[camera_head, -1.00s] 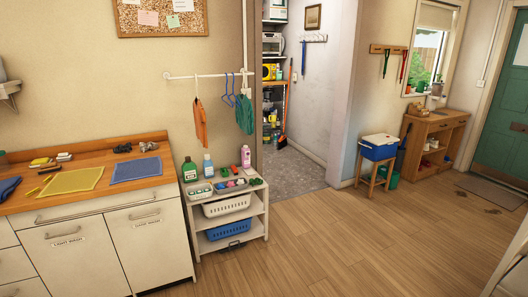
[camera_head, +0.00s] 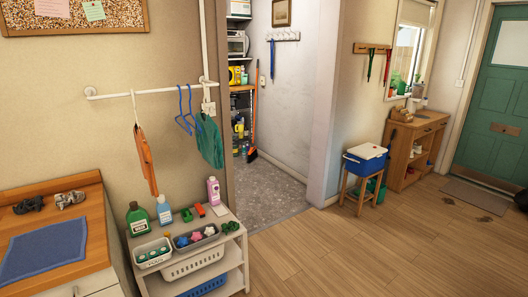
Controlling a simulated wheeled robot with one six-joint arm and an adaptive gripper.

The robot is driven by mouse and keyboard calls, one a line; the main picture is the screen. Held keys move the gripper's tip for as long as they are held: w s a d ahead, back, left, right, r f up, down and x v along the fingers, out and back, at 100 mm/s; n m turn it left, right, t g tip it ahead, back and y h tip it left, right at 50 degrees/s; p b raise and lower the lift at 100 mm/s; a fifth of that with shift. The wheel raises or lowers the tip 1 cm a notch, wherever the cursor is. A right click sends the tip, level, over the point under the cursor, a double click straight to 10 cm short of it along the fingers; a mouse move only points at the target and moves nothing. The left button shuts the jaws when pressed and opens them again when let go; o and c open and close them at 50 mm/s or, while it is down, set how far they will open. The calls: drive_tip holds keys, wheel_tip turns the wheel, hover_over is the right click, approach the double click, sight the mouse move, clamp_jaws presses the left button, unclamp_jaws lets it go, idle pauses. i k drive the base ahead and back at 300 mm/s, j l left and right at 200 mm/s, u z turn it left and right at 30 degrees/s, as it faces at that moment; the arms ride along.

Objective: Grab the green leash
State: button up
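The green leash (camera_head: 370,65) hangs from a wooden peg rack (camera_head: 372,48) on the wall beyond the doorway, left of the window. A red leash (camera_head: 388,66) hangs beside it on the same rack. The green leash is small and dark at this distance, and its lower end hangs free against the wall. My gripper is not in view.
A stool with a blue-and-white cooler (camera_head: 365,157) stands below and in front of the rack. A wooden cabinet (camera_head: 420,142) is to its right, near the green door (camera_head: 490,110). The wood floor (camera_head: 370,250) ahead is clear. A white shelf cart (camera_head: 238,262) stands at front left.

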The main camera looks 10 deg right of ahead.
sight(371, 60)
drive_tip(key=i+l+z, duration=0.15)
drive_tip(key=i+z, duration=0.15)
drive_tip(key=i, duration=0.45)
drive_tip(key=i+z, duration=0.3)
drive_tip(key=i, duration=0.4)
drive_tip(key=i+j+z, duration=0.15)
drive_tip(key=i+z, duration=0.2)
drive_tip(key=i, duration=0.4)
drive_tip(key=i+l, duration=0.15)
drive_tip(key=i, duration=0.85)
drive_tip(key=i+l+z, duration=0.15)
drive_tip(key=i, duration=0.85)
drive_tip(key=i+l+u, duration=0.4)
drive_tip(key=i+l, duration=0.35)
drive_tip(key=i, duration=0.1)
